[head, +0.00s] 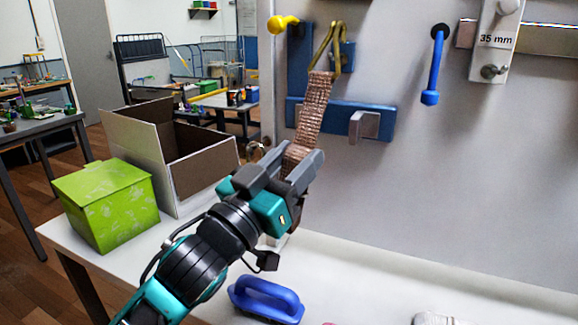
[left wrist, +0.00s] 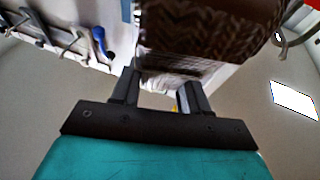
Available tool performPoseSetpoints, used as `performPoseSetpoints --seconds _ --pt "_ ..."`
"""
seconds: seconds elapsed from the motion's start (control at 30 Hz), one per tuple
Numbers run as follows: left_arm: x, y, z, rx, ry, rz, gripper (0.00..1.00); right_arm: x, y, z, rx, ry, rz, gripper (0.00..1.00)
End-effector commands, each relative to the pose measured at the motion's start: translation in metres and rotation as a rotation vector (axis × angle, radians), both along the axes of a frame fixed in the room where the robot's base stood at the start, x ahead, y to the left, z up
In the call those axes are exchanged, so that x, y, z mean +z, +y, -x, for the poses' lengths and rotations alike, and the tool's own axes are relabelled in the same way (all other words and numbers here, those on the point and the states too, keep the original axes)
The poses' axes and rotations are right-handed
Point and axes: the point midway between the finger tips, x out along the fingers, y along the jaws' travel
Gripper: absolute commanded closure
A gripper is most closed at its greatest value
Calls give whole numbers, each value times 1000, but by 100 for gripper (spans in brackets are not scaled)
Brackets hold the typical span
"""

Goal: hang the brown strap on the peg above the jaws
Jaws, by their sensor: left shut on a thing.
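The brown woven strap (head: 311,108) slants up from my left gripper (head: 300,165) in front of the wall. A brass-coloured loop (head: 325,45) is at its upper end, beside a small blue block (head: 348,55); I cannot tell whether it rests on anything. My left gripper is shut on the strap's lower part; its fingers partly hide it. In the left wrist view the strap (left wrist: 205,30) fills the space beyond the fingers. Pegs on the wall are yellow (head: 282,23), blue (head: 433,65) and grey (head: 364,126). I cannot tell which is the peg above the jaws. My right gripper is not in view.
A blue L-shaped bracket (head: 298,60) is behind the strap. A plate marked 35 mm (head: 494,40) is at upper right. On the bench (head: 380,275) are a green box (head: 108,205), an open cardboard box (head: 140,150) and a blue-handled tool (head: 265,300). The bench's middle is clear.

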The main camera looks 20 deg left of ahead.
Motion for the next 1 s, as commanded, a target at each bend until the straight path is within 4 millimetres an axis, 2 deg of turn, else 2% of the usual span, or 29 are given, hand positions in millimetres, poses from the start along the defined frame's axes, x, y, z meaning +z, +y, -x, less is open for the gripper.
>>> performPoseSetpoints --seconds 0.47,1.0 --pt "-9 -1 -23 0 -2 1 93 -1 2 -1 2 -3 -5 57" --pt "-13 -1 -26 0 -3 1 93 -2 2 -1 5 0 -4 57"
